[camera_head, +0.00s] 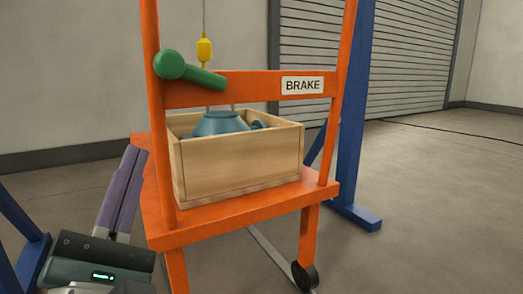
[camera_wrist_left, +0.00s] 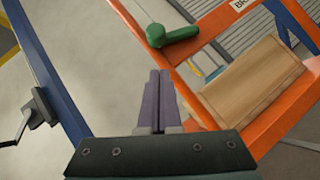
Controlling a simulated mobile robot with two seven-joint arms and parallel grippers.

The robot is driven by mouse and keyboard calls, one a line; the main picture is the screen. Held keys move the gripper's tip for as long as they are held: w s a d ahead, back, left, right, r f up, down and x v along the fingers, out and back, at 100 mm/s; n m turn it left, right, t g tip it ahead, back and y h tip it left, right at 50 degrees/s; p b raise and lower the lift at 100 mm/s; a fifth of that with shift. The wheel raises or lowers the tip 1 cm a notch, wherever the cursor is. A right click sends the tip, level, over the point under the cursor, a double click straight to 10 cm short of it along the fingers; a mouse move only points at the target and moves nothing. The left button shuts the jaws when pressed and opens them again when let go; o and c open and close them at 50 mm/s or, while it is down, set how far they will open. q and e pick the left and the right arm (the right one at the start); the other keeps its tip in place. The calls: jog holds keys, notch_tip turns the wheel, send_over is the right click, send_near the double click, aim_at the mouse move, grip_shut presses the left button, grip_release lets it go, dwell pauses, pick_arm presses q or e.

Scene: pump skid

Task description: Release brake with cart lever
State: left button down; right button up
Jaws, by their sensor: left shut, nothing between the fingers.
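The green brake lever (camera_head: 190,72) sits on the left part of the orange crossbar of the cart (camera_head: 250,88), beside a white BRAKE label (camera_head: 303,85). It lies nearly level, sloping slightly down to the right, with a thick round end at the left. It also shows at the top of the left wrist view (camera_wrist_left: 175,37). My left gripper (camera_head: 132,152) is shut and empty, below and left of the lever. Its purple fingers (camera_wrist_left: 159,74) point towards the lever, with a gap between. My right gripper is not in view.
A wooden crate (camera_head: 240,165) with a teal part (camera_head: 220,123) stands on the cart shelf. A yellow hook block (camera_head: 204,49) hangs behind the crossbar. Blue frame posts (camera_head: 352,120) stand behind, and a crank (camera_wrist_left: 18,128) shows left in the wrist view.

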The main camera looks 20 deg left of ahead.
pick_arm(q)
jog(key=f+n+y, duration=0.1)
jog(key=f+n+b, duration=0.1)
jog(key=shift+s+a+f+y+b, duration=0.2)
jog(key=shift+f+y+b, duration=0.1)
jog(key=shift+f+y, duration=0.1)
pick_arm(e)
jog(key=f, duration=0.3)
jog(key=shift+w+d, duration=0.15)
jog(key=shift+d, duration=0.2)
pick_arm(q)
jog(key=shift+r, duration=0.1)
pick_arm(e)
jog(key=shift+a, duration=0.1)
pick_arm(q)
jog(key=b, duration=0.2)
send_near(194, 74)
jog(key=a, duration=0.1)
jog(key=a+r, duration=0.1)
jog(key=a, duration=0.1)
jog(key=a+r, duration=0.1)
jog(key=shift+s+a+r, duration=0.15)
jog(key=shift+s+a, duration=0.1)
jog(key=shift+a, duration=0.1)
jog(key=shift+w+d+r, duration=0.2)
jog(key=shift+r, duration=0.25)
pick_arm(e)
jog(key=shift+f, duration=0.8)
